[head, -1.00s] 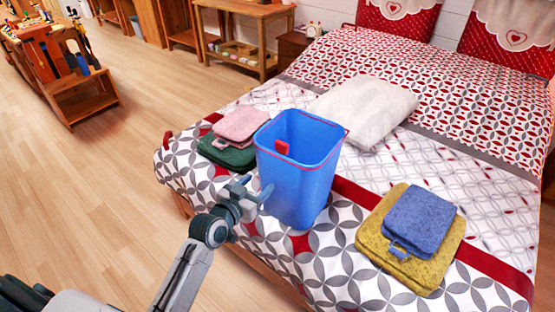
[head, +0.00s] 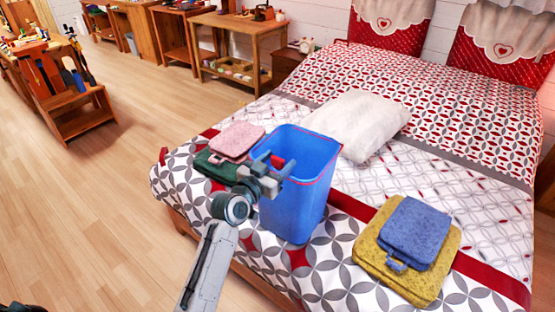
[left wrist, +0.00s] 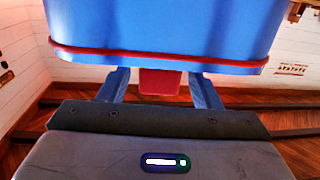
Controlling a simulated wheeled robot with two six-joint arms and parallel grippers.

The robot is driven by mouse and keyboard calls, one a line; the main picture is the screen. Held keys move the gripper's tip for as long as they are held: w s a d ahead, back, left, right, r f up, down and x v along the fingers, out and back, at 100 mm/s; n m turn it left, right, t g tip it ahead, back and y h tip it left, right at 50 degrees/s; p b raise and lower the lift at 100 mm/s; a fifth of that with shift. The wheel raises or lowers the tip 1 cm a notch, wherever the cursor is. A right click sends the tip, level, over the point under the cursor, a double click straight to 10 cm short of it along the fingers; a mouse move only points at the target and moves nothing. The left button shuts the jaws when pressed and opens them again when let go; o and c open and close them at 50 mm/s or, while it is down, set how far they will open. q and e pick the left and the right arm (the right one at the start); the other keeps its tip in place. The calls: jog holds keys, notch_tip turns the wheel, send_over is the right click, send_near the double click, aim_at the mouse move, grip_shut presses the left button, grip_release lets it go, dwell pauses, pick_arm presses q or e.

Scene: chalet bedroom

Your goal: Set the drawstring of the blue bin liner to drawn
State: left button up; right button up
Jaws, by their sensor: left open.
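The blue bin liner (head: 297,208) stands upright on the bed as a tall open-topped blue bin shape. A red drawstring band runs round its rim, clear in the left wrist view (left wrist: 100,54). A red tab (left wrist: 160,82) projects from the middle of that band. My left gripper (head: 282,171) is at the rim's near left side. In the left wrist view its open fingers (left wrist: 160,90) stand on either side of the tab, with gaps showing. My right gripper is not in view.
A pink folded cloth (head: 237,141) on a green one (head: 215,167) lies left of the bin. A white pillow (head: 357,123) lies behind it. A blue folded cloth (head: 414,232) on a yellow one (head: 380,258) lies to the right.

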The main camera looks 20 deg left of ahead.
pick_arm(q)
jog(key=shift+w+d, duration=0.1)
jog(key=shift+w, duration=0.15)
grip_shut()
jog(key=shift+r+p, duration=0.95)
jog(key=shift+r, duration=0.4)
jog(key=shift+f, duration=0.2)
